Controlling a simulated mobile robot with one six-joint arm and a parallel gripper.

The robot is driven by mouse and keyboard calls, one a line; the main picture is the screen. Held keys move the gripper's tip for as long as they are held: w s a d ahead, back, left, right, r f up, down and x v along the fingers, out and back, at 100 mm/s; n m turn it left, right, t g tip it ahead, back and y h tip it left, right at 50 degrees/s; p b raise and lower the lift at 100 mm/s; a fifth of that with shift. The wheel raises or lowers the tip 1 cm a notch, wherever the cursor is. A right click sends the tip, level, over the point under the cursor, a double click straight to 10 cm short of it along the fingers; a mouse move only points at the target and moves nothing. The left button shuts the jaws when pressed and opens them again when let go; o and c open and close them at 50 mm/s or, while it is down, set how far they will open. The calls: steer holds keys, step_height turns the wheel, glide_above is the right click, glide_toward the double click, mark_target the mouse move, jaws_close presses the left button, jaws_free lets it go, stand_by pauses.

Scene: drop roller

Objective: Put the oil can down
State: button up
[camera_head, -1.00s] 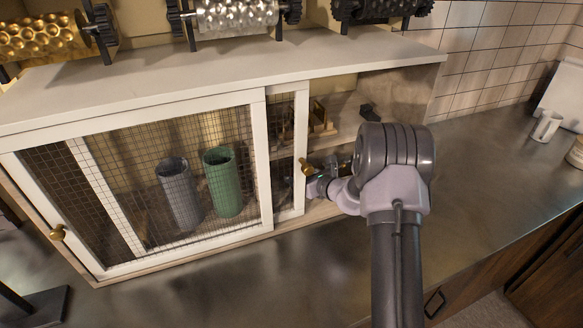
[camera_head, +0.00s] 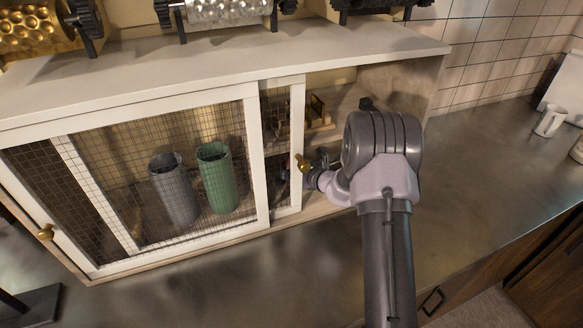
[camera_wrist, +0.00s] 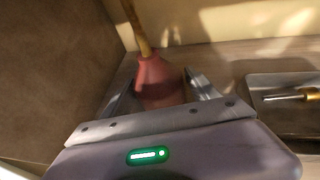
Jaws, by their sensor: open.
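The oil can (camera_wrist: 160,83) has a dull red body and a long brass spout that leans up and left in the wrist view. Its body is between the two fingers of my gripper (camera_wrist: 158,92), which are open. It appears to stand on the wooden cabinet floor; its base is hidden behind the gripper. In the head view my arm reaches into the open right side of the cabinet (camera_head: 160,84), and my fingers are hidden behind the door frame there.
A mesh sliding door (camera_head: 262,160) with a brass knob (camera_head: 303,163) is close to my wrist. Grey (camera_head: 174,190) and green (camera_head: 217,180) cylinders stand behind mesh. A grey tray (camera_wrist: 258,112) holds a brass-tipped tool (camera_wrist: 295,96) right of the can. The counter at right is mostly clear.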

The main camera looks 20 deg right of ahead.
steer(key=p+v, duration=0.2)
steer(key=v, duration=0.9)
steer(key=shift+d, duration=0.1)
steer(key=shift+s+r, duration=0.1)
steer(key=shift+s, duration=0.2)
